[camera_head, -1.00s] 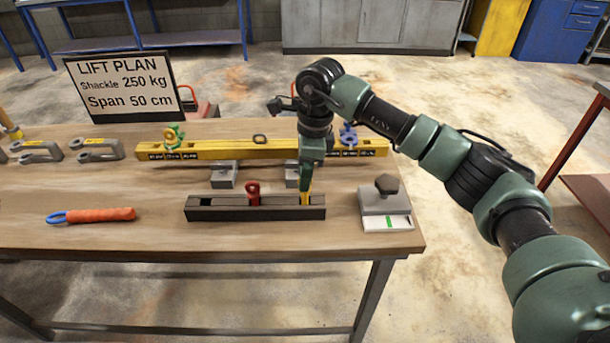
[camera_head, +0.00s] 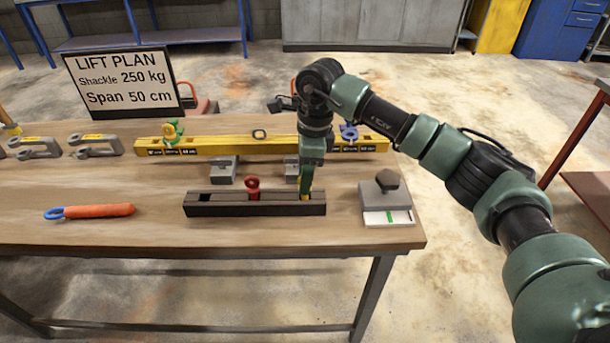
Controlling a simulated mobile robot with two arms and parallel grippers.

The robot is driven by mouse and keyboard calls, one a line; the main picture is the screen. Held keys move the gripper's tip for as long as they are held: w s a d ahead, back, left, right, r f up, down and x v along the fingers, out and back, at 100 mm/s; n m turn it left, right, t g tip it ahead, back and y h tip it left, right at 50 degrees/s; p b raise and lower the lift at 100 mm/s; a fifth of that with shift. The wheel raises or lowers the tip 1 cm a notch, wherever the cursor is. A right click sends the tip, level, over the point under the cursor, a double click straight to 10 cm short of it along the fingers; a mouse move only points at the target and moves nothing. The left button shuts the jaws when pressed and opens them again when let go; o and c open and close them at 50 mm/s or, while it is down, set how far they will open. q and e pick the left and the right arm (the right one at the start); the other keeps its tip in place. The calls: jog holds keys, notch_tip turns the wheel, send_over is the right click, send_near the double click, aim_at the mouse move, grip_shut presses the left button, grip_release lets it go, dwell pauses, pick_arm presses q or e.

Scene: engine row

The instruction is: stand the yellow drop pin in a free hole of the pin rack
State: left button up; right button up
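The yellow drop pin (camera_head: 306,193) stands upright at the right end of the dark pin rack (camera_head: 230,210), with its lower part at or in the rack's right hole. My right gripper (camera_head: 305,188) points straight down at the pin and covers its upper part. The fingers look closed around the pin, though the view is small. A red pin (camera_head: 253,188) stands in the rack near its middle. A dark hole at the rack's left end looks empty. My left gripper is not in view.
A yellow lifting beam (camera_head: 225,147) with green and blue shackles lies behind the rack on grey blocks. A grey block with a dark knob (camera_head: 386,188) stands to the right. An orange-handled tool (camera_head: 98,211) lies left. A sign (camera_head: 122,82) stands at the back left.

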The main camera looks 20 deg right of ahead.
jog(key=r, duration=0.2)
jog(key=r+b, duration=0.1)
jog(key=r, duration=0.2)
jog(key=d+r, duration=0.1)
jog(key=r, duration=0.1)
jog(key=shift+s+r, duration=0.1)
jog(key=shift+r, duration=0.3)
jog(key=shift+f, duration=0.1)
